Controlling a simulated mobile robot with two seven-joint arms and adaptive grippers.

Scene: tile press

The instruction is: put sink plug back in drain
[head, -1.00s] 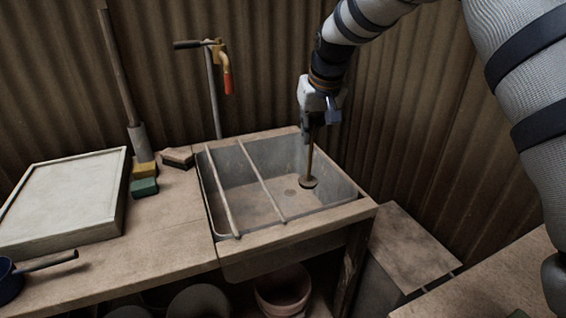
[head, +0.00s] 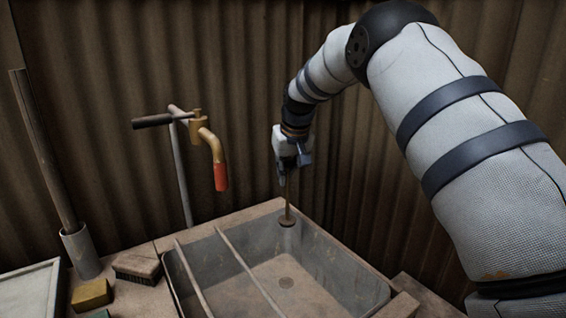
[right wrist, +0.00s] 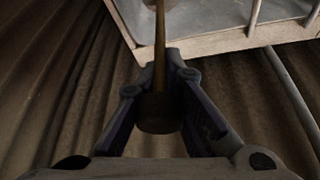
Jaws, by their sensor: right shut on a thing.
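The sink plug (head: 287,221) is a brown disc on a thin upright rod. My right gripper (head: 291,165) is shut on the upper end of the rod, and the disc hangs near the sink's back wall. The drain (head: 286,283) is a small round spot in the floor of the grey sink (head: 345,268); in the picture it lies well below the disc. The right wrist view shows the rod (right wrist: 160,40) and its dark end knob (right wrist: 158,113) between my right gripper's fingers (right wrist: 160,78). The disc is not clear there. My left gripper is out of view.
Two bars (head: 248,268) cross the sink's left part. A tap (head: 213,155) with a red-tipped spout stands behind it. A brush (head: 138,265), a yellow sponge (head: 91,294) and a pole in a holder (head: 80,250) are at the left. A corrugated wall (head: 250,80) stands close behind.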

